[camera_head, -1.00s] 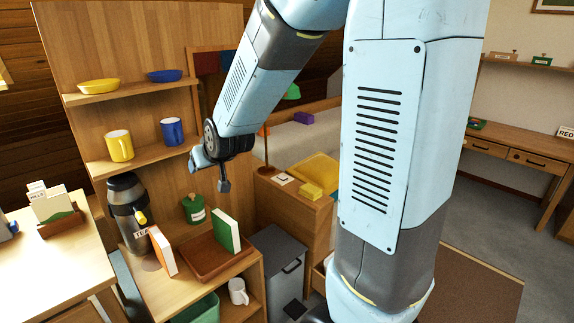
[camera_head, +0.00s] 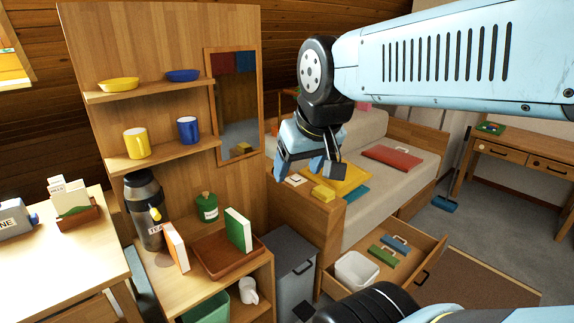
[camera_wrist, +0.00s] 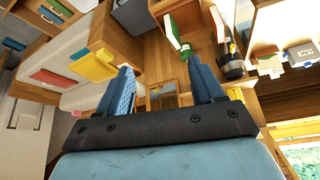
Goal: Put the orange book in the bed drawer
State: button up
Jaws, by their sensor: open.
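The orange book (camera_head: 176,247) stands upright, leaning slightly, on the low wooden cabinet, beside the dark flask with the TEA label. The bed drawer (camera_head: 425,272) is pulled out under the bed and holds a white bin and green and blue items. My gripper (camera_head: 318,168) is open and empty, high above the bedside cabinet, well apart from the orange book and the drawer. In the wrist view its two blue fingers (camera_wrist: 163,85) are spread, with nothing between them. I cannot clearly make out the orange book there.
A green book (camera_head: 238,229) stands in a brown tray (camera_head: 216,267) on the low cabinet, right of the orange book. A grey bin (camera_head: 290,262) stands between cabinet and bed. The bedside cabinet (camera_head: 300,207) carries yellow things. A red book (camera_head: 392,157) lies on the bed.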

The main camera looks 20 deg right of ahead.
aim_at(381, 275)
jog(key=z, duration=0.05)
jog(key=k, duration=1.3)
jog(key=z, duration=0.45)
jog(key=i, duration=1.85)
jog(key=u, duration=0.6)
jog(key=i, duration=0.35)
jog(key=u, duration=0.35)
jog(key=k, duration=0.75)
jog(key=u, duration=0.2)
